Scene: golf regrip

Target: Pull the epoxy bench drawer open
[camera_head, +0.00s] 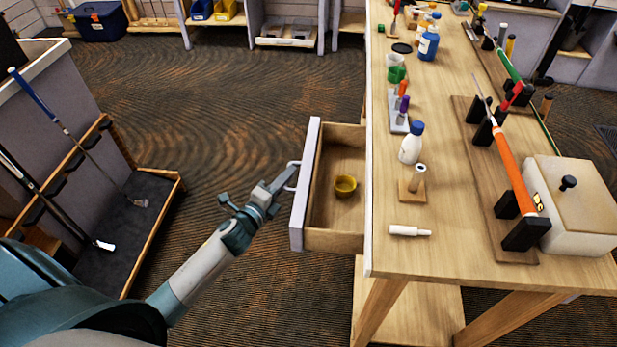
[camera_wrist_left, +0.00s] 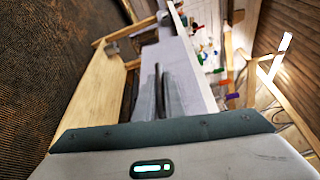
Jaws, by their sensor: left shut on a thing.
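The bench drawer (camera_head: 334,218) stands out from the left side of the wooden bench (camera_head: 450,257), open, with its wooden inside showing. The drawer has a pale grey front (camera_head: 306,190) with a light bar handle (camera_head: 292,176). My left gripper (camera_head: 290,172) reaches in from the left and is shut on the handle. In the left wrist view its fingers (camera_wrist_left: 160,95) lie close together against the pale drawer front (camera_wrist_left: 176,62). My right gripper is in neither view.
The bench top holds bottles, a white tube (camera_head: 409,231), a clamped orange-gripped club (camera_head: 512,170) and a cream box (camera_head: 575,205). A club rack (camera_head: 150,215) stands at left. Carpet between rack and drawer is clear.

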